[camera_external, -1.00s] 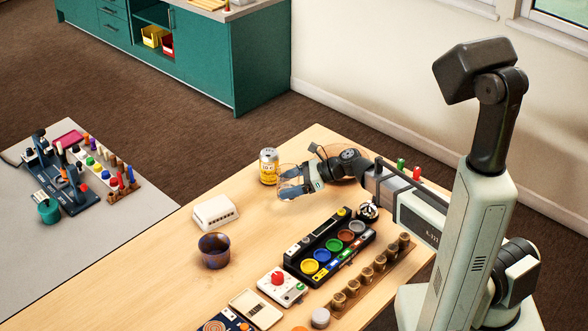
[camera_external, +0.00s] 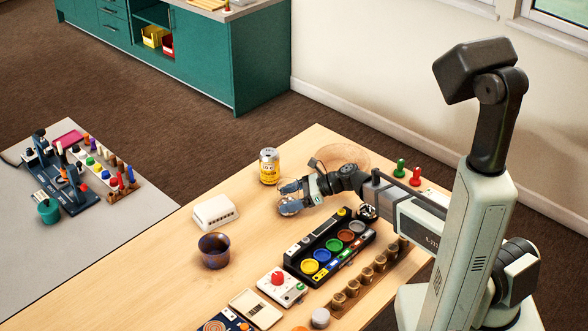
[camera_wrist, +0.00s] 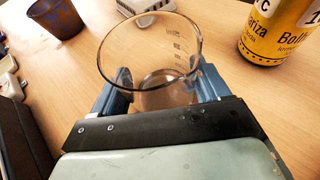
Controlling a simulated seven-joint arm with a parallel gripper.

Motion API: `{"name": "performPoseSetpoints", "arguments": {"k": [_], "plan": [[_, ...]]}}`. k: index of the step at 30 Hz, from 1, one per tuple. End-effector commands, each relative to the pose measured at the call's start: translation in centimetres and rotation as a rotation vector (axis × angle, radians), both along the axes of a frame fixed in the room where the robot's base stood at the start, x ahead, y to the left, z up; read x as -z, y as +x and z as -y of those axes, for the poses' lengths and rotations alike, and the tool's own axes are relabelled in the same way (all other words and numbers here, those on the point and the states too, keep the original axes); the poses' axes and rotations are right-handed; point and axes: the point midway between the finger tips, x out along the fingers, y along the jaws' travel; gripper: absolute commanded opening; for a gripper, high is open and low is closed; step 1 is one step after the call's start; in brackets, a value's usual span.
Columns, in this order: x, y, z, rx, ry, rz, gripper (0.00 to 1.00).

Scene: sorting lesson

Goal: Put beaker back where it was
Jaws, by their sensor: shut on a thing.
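The beaker (camera_wrist: 150,38) is clear glass with measuring marks, open at the top. In the wrist view my gripper (camera_wrist: 165,88) has one finger on each side of it and is shut on it. In the outside view my gripper (camera_external: 290,193) is low over the wooden table, in front of the yellow can, and the beaker (camera_external: 291,208) shows faintly below the fingers. It looks about upright. I cannot tell whether its base touches the table.
A yellow can (camera_external: 269,167) stands behind my gripper. A white box (camera_external: 216,212) and a dark cup (camera_external: 214,251) stand to the left. A tray of coloured pots (camera_external: 346,261) lies in front. A clear round glass thing (camera_external: 357,153) is behind my wrist. Bare table lies around the beaker.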

Motion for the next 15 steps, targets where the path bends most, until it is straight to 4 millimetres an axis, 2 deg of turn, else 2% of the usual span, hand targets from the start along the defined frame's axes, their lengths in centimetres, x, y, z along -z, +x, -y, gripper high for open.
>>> {"name": "performPoseSetpoints", "arguments": {"k": [4,5,12,15], "plan": [[0.25,0.01,-0.01,0.0,0.0,-0.001,0.38],[0.3,0.01,-0.01,0.0,0.0,0.0,0.77],[0.25,0.0,0.0,0.0,0.0,0.0,1.0],[0.25,0.0,0.0,0.0,0.0,0.0,1.0]]}}
